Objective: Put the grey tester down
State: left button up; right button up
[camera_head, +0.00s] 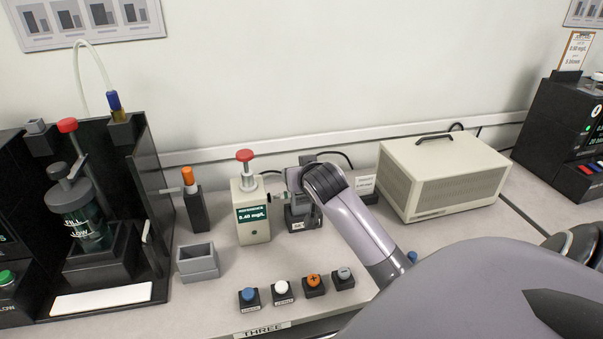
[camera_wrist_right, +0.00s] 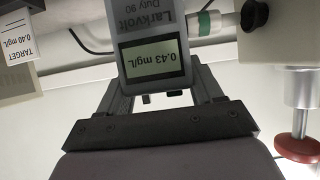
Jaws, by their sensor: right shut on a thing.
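The grey tester (camera_wrist_right: 155,58) is between the fingers of my right gripper (camera_wrist_right: 158,92), which is shut on it. Its screen reads 0.43 mg/L and appears upside down in the right wrist view. In the head view my right gripper (camera_head: 305,188) is just right of the beige reference unit (camera_head: 252,222), above a small dark stand (camera_head: 303,219). My wrist hides most of the tester there, and I cannot tell whether it touches the stand. A white and green fitting (camera_wrist_right: 205,24) is close beside the tester; contact is unclear. My left gripper is not in view.
A card reading TARGET 0.40 mg/L (camera_wrist_right: 17,38) stands near the tester. A large beige box (camera_head: 443,178) is to the right. Several button blocks (camera_head: 282,291) line the front. A grey open cup (camera_head: 198,262) and a black rig (camera_head: 148,190) are left.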

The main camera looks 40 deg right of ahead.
jog(key=o, duration=1.5)
jog(key=shift+o, duration=0.2)
jog(key=shift+s+r, duration=0.1)
jog(key=shift+r, duration=0.05)
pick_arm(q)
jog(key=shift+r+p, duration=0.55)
pick_arm(e)
jog(key=v, duration=1.1)
jog(key=shift+s+a, duration=0.2)
jog(key=shift+s, duration=0.1)
jog(key=shift+r, duration=0.1)
